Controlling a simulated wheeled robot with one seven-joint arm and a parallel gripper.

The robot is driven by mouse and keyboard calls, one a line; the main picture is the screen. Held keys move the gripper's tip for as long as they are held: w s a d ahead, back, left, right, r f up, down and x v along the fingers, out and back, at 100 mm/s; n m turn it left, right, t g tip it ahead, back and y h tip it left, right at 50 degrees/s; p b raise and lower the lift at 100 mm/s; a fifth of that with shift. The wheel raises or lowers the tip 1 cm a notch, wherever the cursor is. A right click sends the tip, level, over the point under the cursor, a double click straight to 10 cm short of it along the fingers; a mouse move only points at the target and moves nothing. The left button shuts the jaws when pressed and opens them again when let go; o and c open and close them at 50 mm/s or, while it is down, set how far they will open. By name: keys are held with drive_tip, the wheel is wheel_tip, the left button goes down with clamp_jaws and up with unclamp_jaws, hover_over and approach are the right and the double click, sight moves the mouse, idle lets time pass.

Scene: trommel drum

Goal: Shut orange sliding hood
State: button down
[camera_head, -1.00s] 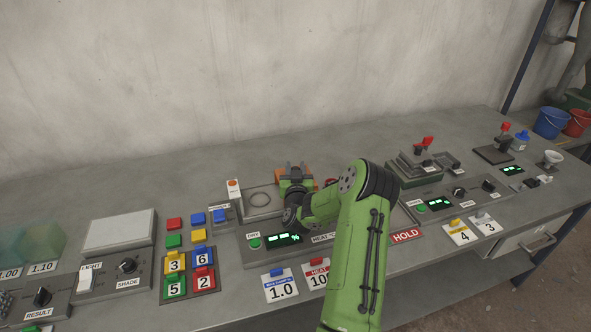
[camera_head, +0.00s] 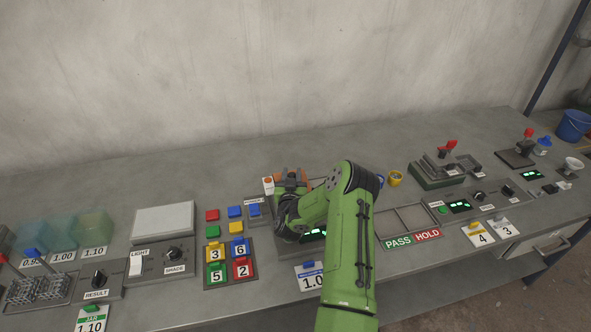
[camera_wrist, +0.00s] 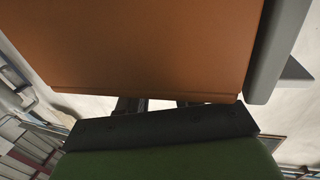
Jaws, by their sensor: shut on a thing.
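The orange sliding hood (camera_wrist: 140,45) fills the upper part of the wrist view as a broad flat panel. In the head view only small orange bits of the hood (camera_head: 279,174) show around my gripper (camera_head: 291,174). My gripper is shut on the hood, its fingers (camera_wrist: 160,103) partly hidden behind the panel's lower edge in the wrist view. The hood is close beside the white post with a red top (camera_head: 268,185) at the left of its station.
Left of the station stand coloured numbered blocks (camera_head: 229,259) and a light box (camera_head: 163,223). To the right lie the PASS and HOLD trays (camera_head: 405,220), a yellow cup (camera_head: 395,178) and a green-based device (camera_head: 438,174). A concrete wall is behind.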

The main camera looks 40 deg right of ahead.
drive_tip(key=shift+w+a, duration=0.1)
drive_tip(key=shift+a, duration=0.05)
drive_tip(key=c, duration=0.9)
unclamp_jaws()
drive_tip(key=shift+a, duration=0.2)
drive_tip(key=shift+o, duration=0.2)
drive_tip(key=shift+d, duration=0.1)
